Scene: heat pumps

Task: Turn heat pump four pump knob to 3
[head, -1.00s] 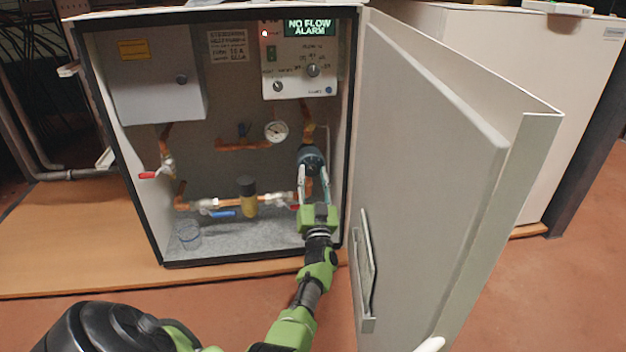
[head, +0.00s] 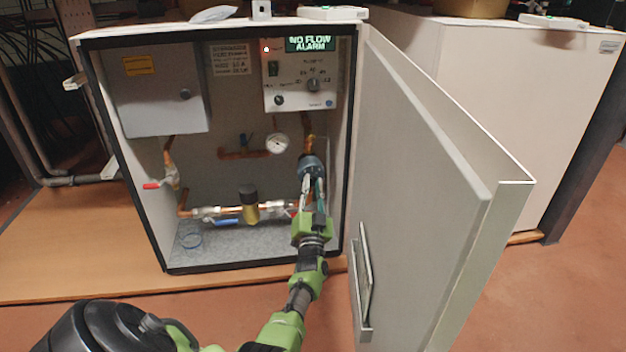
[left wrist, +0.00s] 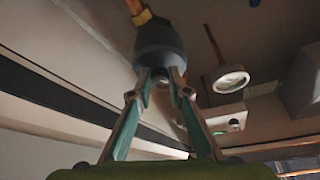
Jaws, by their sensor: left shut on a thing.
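The open heat pump cabinet (head: 222,262) stands ahead, with a lit NO FLOW ALARM display at its top. The blue-grey pump (head: 312,164) sits on a copper pipe at the cabinet's right inside; it also shows in the left wrist view (left wrist: 160,42). My left gripper (head: 312,184) reaches up to the pump from below. In the left wrist view its fingertips (left wrist: 161,76) are shut on the pump knob (left wrist: 160,80) at the pump's end. The knob is mostly hidden between the fingers, and its setting cannot be read. My right gripper is out of view.
The open cabinet door (head: 435,170) stands close to the right of my left arm. A control panel (head: 300,85), a pressure gauge (head: 277,144), a red-handled valve (head: 152,186) and a yellow fitting (head: 250,207) are inside.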

